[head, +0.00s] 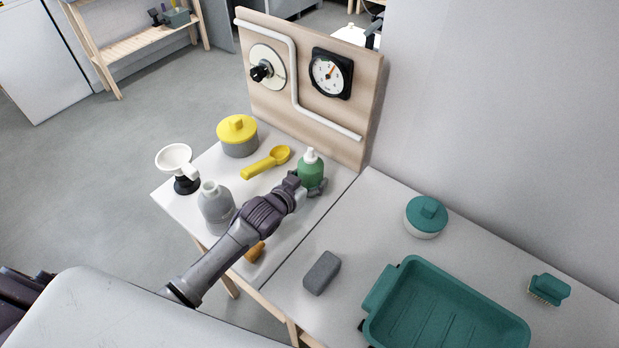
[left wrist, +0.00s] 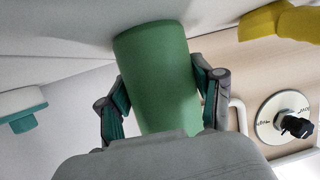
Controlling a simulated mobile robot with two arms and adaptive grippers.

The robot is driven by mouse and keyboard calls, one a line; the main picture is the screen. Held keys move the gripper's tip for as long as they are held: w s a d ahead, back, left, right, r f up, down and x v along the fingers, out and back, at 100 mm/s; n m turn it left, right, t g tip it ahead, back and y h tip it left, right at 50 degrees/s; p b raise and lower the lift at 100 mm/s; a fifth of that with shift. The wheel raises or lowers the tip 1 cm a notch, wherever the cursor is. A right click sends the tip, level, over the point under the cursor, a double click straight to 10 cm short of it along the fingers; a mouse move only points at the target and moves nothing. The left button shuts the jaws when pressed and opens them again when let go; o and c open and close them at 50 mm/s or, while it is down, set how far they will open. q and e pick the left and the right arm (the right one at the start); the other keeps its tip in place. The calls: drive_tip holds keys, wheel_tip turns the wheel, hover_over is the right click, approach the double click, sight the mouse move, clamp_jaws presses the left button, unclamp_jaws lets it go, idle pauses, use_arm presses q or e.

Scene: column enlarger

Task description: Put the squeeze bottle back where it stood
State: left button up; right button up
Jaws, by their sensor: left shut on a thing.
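The squeeze bottle (head: 311,170) is green with a white top and is upright near the back of the left table, in front of the wooden panel. My left gripper (head: 308,188) is shut on its body from the front. In the left wrist view the green bottle (left wrist: 158,75) sits between the two fingers (left wrist: 162,100), one on each side. I cannot tell whether its base touches the table. My right gripper is in neither view.
Around the bottle are a yellow scoop (head: 266,163), a yellow-lidded pot (head: 238,137), a grey bottle (head: 215,208) and a white funnel (head: 175,160). The wooden panel (head: 318,118) stands behind. A grey block (head: 322,272), teal-lidded jar (head: 426,217) and teal tray (head: 384,291) are right.

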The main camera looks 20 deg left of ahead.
use_arm(q)
drive_tip(key=o, duration=0.9)
drive_tip(key=shift+o, duration=0.2)
drive_tip(key=shift+p+v, duration=1.05)
drive_tip(key=shift+v, duration=0.15)
drive_tip(key=shift+p+v, duration=2.15)
drive_tip(key=shift+v, duration=0.65)
drive_tip(key=v, duration=1.2)
